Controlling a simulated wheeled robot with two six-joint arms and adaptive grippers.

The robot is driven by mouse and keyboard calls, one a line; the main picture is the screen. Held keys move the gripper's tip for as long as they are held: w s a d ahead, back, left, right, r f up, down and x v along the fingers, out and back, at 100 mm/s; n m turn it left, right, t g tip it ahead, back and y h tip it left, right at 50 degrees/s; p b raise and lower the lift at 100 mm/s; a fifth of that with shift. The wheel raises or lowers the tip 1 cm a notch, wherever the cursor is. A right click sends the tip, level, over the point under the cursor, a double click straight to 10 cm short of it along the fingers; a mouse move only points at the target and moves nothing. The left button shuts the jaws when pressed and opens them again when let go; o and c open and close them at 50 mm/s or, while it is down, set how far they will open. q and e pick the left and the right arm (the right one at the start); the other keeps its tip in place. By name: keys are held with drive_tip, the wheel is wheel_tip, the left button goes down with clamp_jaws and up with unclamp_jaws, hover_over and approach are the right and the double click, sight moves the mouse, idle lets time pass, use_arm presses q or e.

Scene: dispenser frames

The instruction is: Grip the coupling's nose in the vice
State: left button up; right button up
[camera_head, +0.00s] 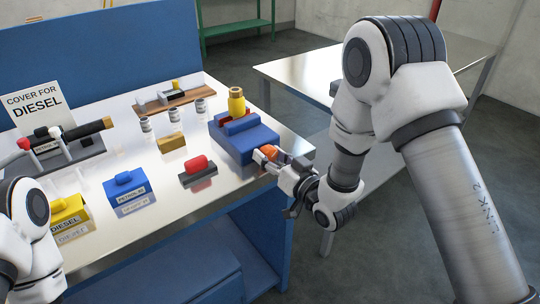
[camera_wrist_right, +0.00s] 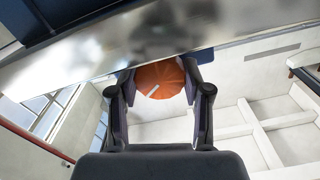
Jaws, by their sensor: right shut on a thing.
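The blue vice (camera_head: 246,143) stands at the right end of the bench top. The yellow, brass-coloured coupling (camera_head: 236,102) stands upright at the vice's far side, behind a raised blue block. Its lower end is hidden, so I cannot tell whether the jaws touch it. My right gripper (camera_head: 276,160) is at the vice's near right side, shut on an orange knob (camera_wrist_right: 160,78), which shows as a ribbed disc with a pale mark between the fingers in the wrist view. My left arm shows at the left edge; its gripper is out of view.
The bench top (camera_head: 165,222) holds a yellow diesel cover (camera_head: 68,214), a blue cover (camera_head: 124,187), a red-topped piece (camera_head: 197,168), small canisters (camera_head: 175,112) and a wooden board (camera_head: 174,99). A metal table (camera_head: 310,72) stands behind right, with a floor gap between.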

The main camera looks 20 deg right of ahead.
drive_tip(key=o, duration=1.2)
drive_tip(key=shift+c, duration=0.2)
drive_tip(key=v, duration=0.7)
drive_tip(key=shift+s+d, duration=0.15)
drive_tip(key=shift+s, duration=0.1)
drive_tip(key=shift+r, duration=0.1)
